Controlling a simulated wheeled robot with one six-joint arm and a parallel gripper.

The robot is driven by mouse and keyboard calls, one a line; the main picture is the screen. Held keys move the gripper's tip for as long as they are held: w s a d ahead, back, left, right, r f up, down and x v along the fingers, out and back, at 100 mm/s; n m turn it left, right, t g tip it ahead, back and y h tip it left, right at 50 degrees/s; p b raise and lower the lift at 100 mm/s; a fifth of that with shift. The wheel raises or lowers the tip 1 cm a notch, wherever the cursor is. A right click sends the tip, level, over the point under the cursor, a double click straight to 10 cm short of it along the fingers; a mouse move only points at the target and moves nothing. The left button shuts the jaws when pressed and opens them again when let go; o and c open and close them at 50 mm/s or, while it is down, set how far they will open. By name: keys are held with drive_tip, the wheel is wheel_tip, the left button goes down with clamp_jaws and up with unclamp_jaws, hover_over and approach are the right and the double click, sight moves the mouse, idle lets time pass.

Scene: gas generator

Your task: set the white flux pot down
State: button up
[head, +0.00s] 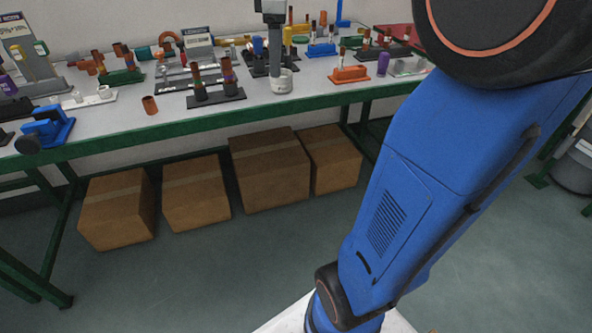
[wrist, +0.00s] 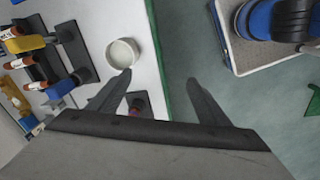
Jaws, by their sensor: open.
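The white flux pot (head: 281,84) stands upright on the grey-white table, near its front edge. In the wrist view the pot (wrist: 122,53) shows its round open top, just beyond the tip of the left finger. My gripper (wrist: 159,76) is open, with nothing between its fingers. The pot is outside the gap between them. In the head view my gripper (head: 275,72) points down close to the pot, its finger overlapping the pot's back rim. I cannot tell whether finger and pot touch.
A black rack with brown cylinders (head: 215,92) stands left of the pot, and a loose brown cup (head: 150,105) farther left. An orange block (head: 349,74) and a purple cylinder (head: 383,63) stand to the right. Cardboard boxes (head: 270,172) sit under the table.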

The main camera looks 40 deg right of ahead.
drive_tip(key=s+a+f+m+t, duration=0.1)
drive_tip(key=s+a+f+m, duration=0.4)
drive_tip(key=s+f, duration=0.4)
drive_tip(key=s+a+f+m+t, duration=0.2)
drive_tip(key=s+a+f+m, duration=0.2)
drive_tip(key=s+f, duration=0.5)
drive_tip(key=s+m, duration=0.2)
drive_tip(key=s, duration=0.2)
drive_tip(key=shift+s+a+f+t, duration=0.2)
drive_tip(key=shift+s+a+t, duration=0.1)
drive_tip(key=shift+a, duration=0.1)
